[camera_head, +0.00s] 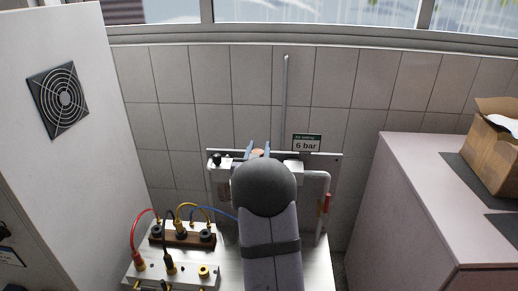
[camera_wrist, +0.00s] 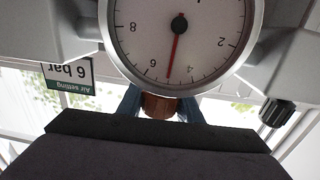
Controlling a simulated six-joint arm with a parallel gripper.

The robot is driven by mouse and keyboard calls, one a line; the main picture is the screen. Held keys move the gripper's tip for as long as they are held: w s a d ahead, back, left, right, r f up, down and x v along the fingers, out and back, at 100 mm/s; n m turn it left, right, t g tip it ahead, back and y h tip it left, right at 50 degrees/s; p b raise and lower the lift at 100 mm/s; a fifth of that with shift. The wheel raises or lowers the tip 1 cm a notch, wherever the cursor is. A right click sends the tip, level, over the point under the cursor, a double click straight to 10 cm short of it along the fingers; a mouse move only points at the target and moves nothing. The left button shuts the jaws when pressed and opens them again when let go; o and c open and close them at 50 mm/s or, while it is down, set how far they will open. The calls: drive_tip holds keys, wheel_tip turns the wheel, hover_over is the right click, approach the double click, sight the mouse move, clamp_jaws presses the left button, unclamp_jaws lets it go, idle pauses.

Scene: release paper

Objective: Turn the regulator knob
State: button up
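The regulator knob (camera_wrist: 158,105) is a short copper-brown cylinder under the round gauge (camera_wrist: 210,62) in the wrist view. The blue fingers of my gripper (camera_wrist: 161,108) stand on both sides of it, with little or no gap; I cannot tell if they press on it. In the head view the knob (camera_head: 257,153) shows as a small brown spot between the fingertips (camera_head: 258,148). The red gauge needle (camera_wrist: 174,55) points about midway between 4 and 6. A sign (camera_head: 306,143) reads "6 bar"; it shows upside down in the wrist view (camera_wrist: 67,75).
A metal panel (camera_head: 328,164) carries the regulator. A terminal box with colored cables (camera_head: 185,270) stands at the lower left. A white cabinet (camera_head: 100,130) is left; a counter (camera_head: 400,200) with a cardboard box (camera_head: 493,150) is right. A black fitting (camera_wrist: 277,112) is right in the wrist view.

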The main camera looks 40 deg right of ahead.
idle(0.4)
drive_tip(key=shift+s+d+m+g+h+p, duration=0.15)
drive_tip(key=shift+s+m+g+h+p, duration=0.15)
drive_tip(key=shift+m+g+h, duration=0.8)
drive_tip(key=shift+s+d+m+g+h+p, duration=0.2)
drive_tip(key=shift+s+m+g+h, duration=0.25)
drive_tip(key=shift+m+g, duration=1.35)
drive_tip(key=shift+s+d+m+g+h+p, duration=0.25)
drive_tip(key=shift+m+g+h, duration=0.5)
drive_tip(key=shift+g, duration=1.45)
drive_tip(key=shift+s+a, duration=0.1)
drive_tip(key=o, duration=1)
drive_tip(key=shift+o, duration=0.2)
drive_tip(key=a+b, duration=0.1)
drive_tip(key=a, duration=0.1)
drive_tip(key=a+b, duration=0.2)
drive_tip(key=a, duration=0.1)
drive_tip(key=shift+s+a+f, duration=0.1)
drive_tip(key=shift+s+a, duration=0.1)
drive_tip(key=shift+a, duration=0.05)
drive_tip(key=shift+s+a, duration=0.15)
drive_tip(key=shift+a, duration=0.75)
